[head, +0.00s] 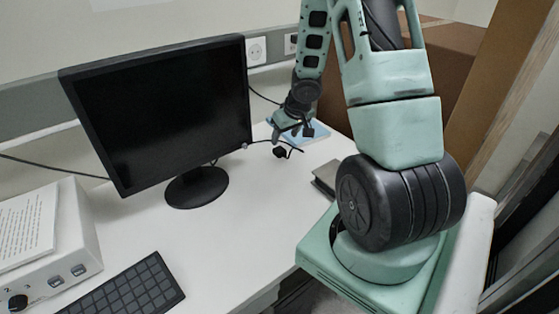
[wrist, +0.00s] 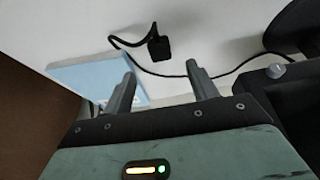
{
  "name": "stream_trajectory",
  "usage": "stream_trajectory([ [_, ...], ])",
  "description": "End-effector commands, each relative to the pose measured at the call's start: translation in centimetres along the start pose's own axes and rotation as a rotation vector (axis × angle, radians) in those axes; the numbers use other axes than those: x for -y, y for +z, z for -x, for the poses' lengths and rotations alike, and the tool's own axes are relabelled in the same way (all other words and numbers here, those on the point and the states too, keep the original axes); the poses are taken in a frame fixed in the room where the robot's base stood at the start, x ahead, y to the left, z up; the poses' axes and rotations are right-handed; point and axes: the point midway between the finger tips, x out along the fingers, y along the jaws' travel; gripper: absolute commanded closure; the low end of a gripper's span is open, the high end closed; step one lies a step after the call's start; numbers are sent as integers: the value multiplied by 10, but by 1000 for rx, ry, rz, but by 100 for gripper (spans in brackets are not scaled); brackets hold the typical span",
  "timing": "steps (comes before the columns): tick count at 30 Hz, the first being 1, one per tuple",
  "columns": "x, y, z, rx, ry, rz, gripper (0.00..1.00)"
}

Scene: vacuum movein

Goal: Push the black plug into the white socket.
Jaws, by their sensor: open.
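The black plug (head: 280,153) lies on the white desk at the end of its black cable. It also shows in the wrist view (wrist: 158,46), beyond my fingertips and between their lines. My gripper (head: 292,134) is open and empty above the desk, behind the plug in the head view; its two fingers show apart in the wrist view (wrist: 160,75). The white socket (head: 256,51) is on the wall strip behind the desk, right of the monitor. A second outlet (head: 291,43) is further right, partly hidden by my arm.
A black monitor (head: 165,110) stands left of the plug. A light blue book or folder (head: 318,132) lies under and beside my gripper. A grey-brown box-like object (head: 326,178) sits at the desk's right edge. A keyboard (head: 130,290) and a white device (head: 60,240) are at the front left.

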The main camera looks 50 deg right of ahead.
Motion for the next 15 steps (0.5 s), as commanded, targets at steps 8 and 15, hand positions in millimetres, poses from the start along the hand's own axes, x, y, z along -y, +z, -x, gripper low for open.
stream_trajectory([
  [8,0,0,-18,-1,1,-1,42],
  [15,0,0,-18,-1,1,-1,42],
])
